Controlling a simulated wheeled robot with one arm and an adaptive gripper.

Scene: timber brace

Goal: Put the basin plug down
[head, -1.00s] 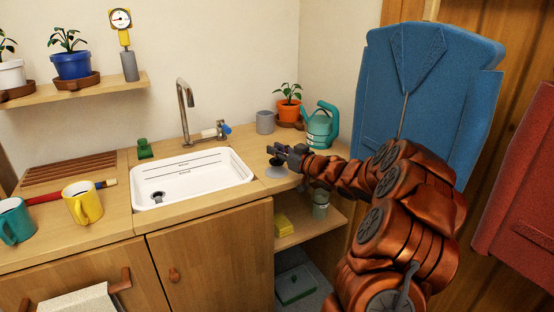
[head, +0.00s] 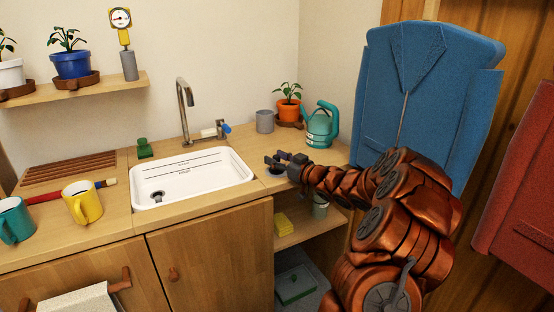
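My gripper (head: 274,158) is low over the counter to the right of the sink, at the end of my copper-coloured arm. Its dark fingers look somewhat spread, but whether they still grip is too small to tell. A small dark piece, apparently the basin plug (head: 277,171), is right beneath the fingers, at or very near a pale round dish on the counter. The gripper mostly covers the dish. The white sink basin (head: 205,178) is to the left, with a dark drain (head: 157,196) in its floor.
A grey cup (head: 265,121), a potted plant (head: 289,109) and a teal watering can (head: 320,127) stand behind my gripper. The tap (head: 186,105) rises behind the sink. Yellow (head: 81,204) and teal (head: 14,222) mugs stand at the left.

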